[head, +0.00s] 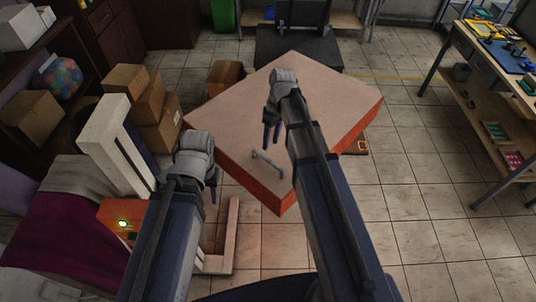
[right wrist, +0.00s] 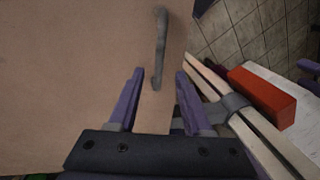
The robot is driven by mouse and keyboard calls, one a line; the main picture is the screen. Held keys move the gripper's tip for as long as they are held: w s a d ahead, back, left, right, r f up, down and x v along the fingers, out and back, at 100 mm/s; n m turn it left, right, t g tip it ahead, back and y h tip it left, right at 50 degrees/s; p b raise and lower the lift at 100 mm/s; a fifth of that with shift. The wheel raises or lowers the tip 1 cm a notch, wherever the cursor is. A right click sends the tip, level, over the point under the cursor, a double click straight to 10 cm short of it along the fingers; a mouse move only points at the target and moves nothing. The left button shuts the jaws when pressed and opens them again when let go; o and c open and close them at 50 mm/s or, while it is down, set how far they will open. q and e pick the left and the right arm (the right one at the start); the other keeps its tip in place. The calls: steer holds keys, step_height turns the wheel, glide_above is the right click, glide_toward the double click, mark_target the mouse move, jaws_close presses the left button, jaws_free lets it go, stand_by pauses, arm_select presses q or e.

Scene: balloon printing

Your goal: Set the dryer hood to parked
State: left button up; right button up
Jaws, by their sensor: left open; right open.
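A large box-like slab, which looks like the dryer hood (head: 225,110), has a flat beige top and orange-red sides. It fills the middle of the head view, and its beige face fills the left of the right wrist view (right wrist: 60,70). A grey bar handle (head: 266,162) is on its top near the front corner; it also shows in the right wrist view (right wrist: 161,40). My right gripper (head: 271,135) is open and empty above the top, behind the handle in the head view. In the wrist view the handle's near end lies between its fingertips. My left gripper (head: 214,188) is open and empty, left of the hood.
A white frame (head: 110,140) with an orange box (head: 120,215) bearing a lit indicator stands at the left, beside a maroon cloth (head: 65,235). Cardboard boxes (head: 160,115) stand behind it. A workbench (head: 490,60) is at the right. The tiled floor between is clear.

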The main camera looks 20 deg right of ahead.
steer(key=f+b, duration=0.4)
steer(key=a+f+b, duration=0.1)
steer(key=f+b, duration=0.1)
steer(key=f, duration=0.1)
steer(key=shift+s, duration=0.35)
jaws_close()
stand_by(1.1)
